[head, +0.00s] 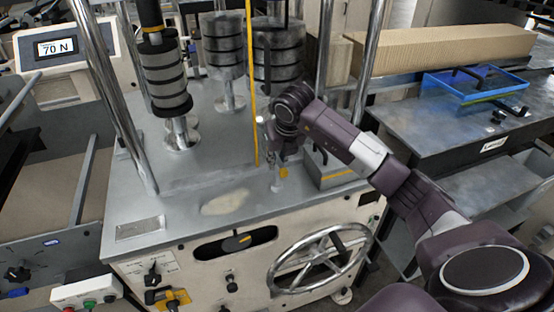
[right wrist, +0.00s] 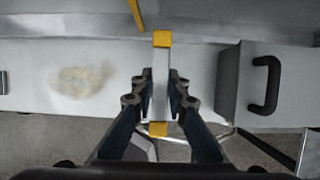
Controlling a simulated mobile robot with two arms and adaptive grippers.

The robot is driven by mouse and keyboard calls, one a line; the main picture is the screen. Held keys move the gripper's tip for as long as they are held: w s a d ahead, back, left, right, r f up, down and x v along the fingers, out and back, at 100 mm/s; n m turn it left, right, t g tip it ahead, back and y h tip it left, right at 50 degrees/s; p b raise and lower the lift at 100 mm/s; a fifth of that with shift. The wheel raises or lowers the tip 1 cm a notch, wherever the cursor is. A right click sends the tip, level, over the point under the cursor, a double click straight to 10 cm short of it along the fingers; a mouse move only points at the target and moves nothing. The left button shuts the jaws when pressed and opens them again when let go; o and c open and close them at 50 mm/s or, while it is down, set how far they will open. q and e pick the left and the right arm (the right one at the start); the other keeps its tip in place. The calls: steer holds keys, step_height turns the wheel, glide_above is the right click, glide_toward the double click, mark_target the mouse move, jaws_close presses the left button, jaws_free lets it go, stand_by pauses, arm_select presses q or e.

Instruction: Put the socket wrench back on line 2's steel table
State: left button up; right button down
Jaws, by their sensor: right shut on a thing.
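My right gripper (head: 276,178) is over the front of the machine's grey top, fingers pointing down. In the right wrist view it (right wrist: 160,92) is shut on a pale straight bar with yellow ends, apparently the socket wrench (right wrist: 161,75). The bar sticks out beyond both sides of the fingers. In the head view the fingers and wrist hide most of it; a yellow end (head: 284,173) shows. The dark steel table (head: 430,135) stands at the right, with a small label on its front edge too small to read surely. My left gripper is not in view.
A blue tray (head: 505,88) and a long cardboard box (head: 440,47) occupy the steel table's back. Its nearer part is largely clear. A grey block with a black handle (right wrist: 265,85) sits beside my gripper. Chrome posts (head: 120,110), a yellow rod (head: 253,90) and stacked rollers (head: 165,75) rise nearby.

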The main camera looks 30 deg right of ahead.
steer(key=shift+f, duration=0.1)
steer(key=c, duration=1.9)
jaws_free()
steer(key=shift+r, duration=0.2)
steer(key=shift+s+r, duration=0.1)
steer(key=shift+r, duration=0.2)
steer(key=b+v, duration=0.3)
steer(key=v, duration=0.8)
steer(key=shift+a, duration=0.2)
